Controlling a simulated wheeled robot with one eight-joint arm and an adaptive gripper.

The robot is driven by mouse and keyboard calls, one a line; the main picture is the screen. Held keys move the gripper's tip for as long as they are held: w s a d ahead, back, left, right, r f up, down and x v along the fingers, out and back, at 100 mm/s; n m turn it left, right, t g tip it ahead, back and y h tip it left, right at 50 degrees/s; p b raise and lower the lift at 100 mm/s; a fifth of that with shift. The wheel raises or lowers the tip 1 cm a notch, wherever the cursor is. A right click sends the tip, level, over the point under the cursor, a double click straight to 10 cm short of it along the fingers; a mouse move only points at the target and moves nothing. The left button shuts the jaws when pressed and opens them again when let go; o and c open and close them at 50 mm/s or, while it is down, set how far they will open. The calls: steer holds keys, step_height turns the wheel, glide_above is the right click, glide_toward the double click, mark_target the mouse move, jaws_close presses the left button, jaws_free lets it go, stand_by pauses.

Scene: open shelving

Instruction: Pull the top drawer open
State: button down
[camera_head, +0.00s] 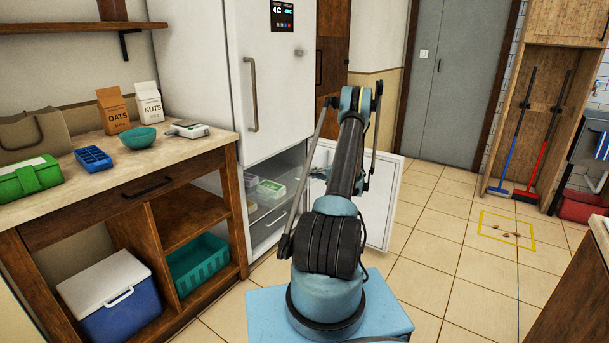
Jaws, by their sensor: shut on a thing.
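The tall white fridge (195,62) stands left of centre, with its upper door closed and its lower door (384,205) swung open to the right. Inside the lower compartment, green and white containers (270,188) lie at the upper level, and a white drawer front with a dark handle (275,221) shows below. The wooden counter also has a top drawer (130,197) with a black handle, and it is closed. My gripper (318,173) is mostly hidden behind my arm, in front of the open compartment. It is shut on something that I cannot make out.
The counter (105,165) at left bears cartons, a teal bowl and a green box. A blue cooler (118,292) and a teal basket (198,266) sit beneath. Tiled floor (440,245) is open at right; brooms lean farther back.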

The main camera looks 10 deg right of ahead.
steer(key=shift+s+d+f, duration=0.1)
steer(key=shift+s+d, duration=0.9)
steer(key=shift+s, duration=0.1)
steer(key=c, duration=1.7)
jaws_free()
steer(key=v, duration=1.1)
steer(key=shift+s+d, duration=0.25)
steer(key=shift+s, duration=0.05)
